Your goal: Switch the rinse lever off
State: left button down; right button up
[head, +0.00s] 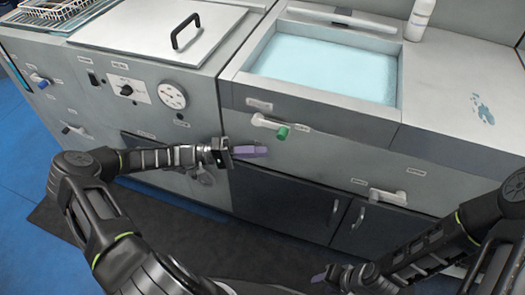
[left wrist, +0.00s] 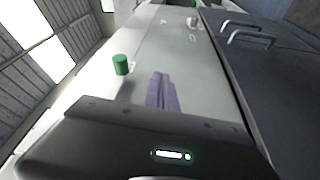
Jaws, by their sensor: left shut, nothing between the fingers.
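A white lever with a green knob (head: 282,132) is on the front panel below the water-filled basin, lying nearly sideways with its knob to the right. The labels are too small to read, so I cannot tell if it is the rinse lever. My left gripper (head: 252,152), with purple fingers, is shut and empty, just below and left of the green knob and apart from it. In the left wrist view the fingers (left wrist: 161,93) are together, with the green knob (left wrist: 121,65) to their left. My right gripper (head: 320,277) is low in the head view, mostly hidden.
Another white lever (head: 388,196) is lower right on the same panel. A lever with a blue knob (head: 40,81), a dark knob (head: 126,90) and a gauge (head: 172,95) are on the left panels. Dark doors with handles (head: 335,207) are below.

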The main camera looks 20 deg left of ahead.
pick_arm(q)
jog(key=s+a+f, duration=0.2)
jog(key=a, duration=0.4)
jog(key=shift+s+f+b, duration=0.2)
jog(key=shift+f+b, duration=0.15)
jog(key=shift+b, duration=0.05)
